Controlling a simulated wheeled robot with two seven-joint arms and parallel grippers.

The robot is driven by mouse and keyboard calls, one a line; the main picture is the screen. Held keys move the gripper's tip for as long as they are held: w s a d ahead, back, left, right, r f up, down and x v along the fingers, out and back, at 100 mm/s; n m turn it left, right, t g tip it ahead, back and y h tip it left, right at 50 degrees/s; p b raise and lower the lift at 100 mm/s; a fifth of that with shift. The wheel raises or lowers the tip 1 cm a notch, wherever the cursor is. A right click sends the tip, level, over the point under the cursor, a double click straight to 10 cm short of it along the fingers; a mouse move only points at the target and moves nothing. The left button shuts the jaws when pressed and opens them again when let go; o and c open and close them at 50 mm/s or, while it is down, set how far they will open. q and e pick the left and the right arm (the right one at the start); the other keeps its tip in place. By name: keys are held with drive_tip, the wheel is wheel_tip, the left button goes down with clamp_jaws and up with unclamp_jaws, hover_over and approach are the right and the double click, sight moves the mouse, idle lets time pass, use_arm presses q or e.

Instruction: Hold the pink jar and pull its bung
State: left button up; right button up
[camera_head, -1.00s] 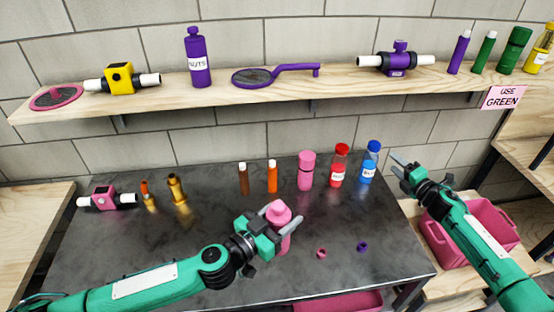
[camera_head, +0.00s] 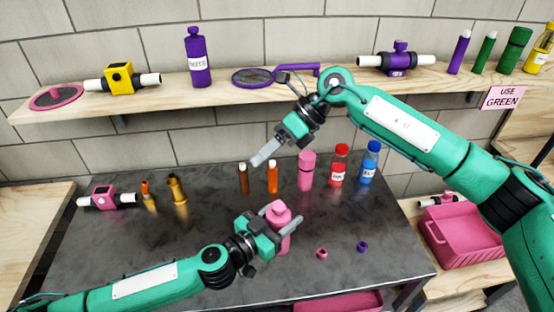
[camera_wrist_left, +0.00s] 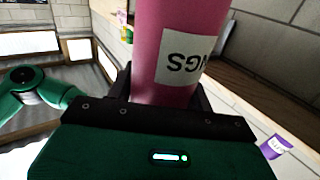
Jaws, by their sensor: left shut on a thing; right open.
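The pink jar (camera_head: 279,215) stands upright near the front middle of the dark table, its rounded pink top showing. My left gripper (camera_head: 281,232) is shut around its body from the left. In the left wrist view the pink jar (camera_wrist_left: 177,45) fills the space between the fingers, with a white label reading upside down, partly cut off. My right gripper (camera_head: 268,153) is open and empty, above the back of the table, up and slightly left of the jar and apart from it. Whether the top is a separate bung cannot be told clearly.
Behind stand a brown tube (camera_head: 243,179), an orange tube (camera_head: 272,177), a pink bottle (camera_head: 306,172), a red bottle (camera_head: 338,167) and a blue bottle (camera_head: 369,163). A shelf (camera_head: 350,82) runs above.

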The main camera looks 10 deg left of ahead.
sight(277, 205)
drive_tip(key=s+d+r+n+t+h, duration=0.1)
drive_tip(key=s+d+n+t+h, duration=0.25)
drive_tip(key=h, duration=0.55)
drive_tip(key=shift+m+t, duration=0.25)
drive_tip(key=shift+m, duration=0.4)
drive_tip(key=f, duration=0.7)
drive_tip(key=s+f, duration=0.1)
drive_tip(key=f, duration=0.3)
drive_tip(key=shift+a+f, duration=0.25)
drive_tip(key=shift+a, duration=0.05)
clamp_jaws()
drive_tip(key=shift+r, duration=0.3)
drive_tip(key=shift+r, duration=0.85)
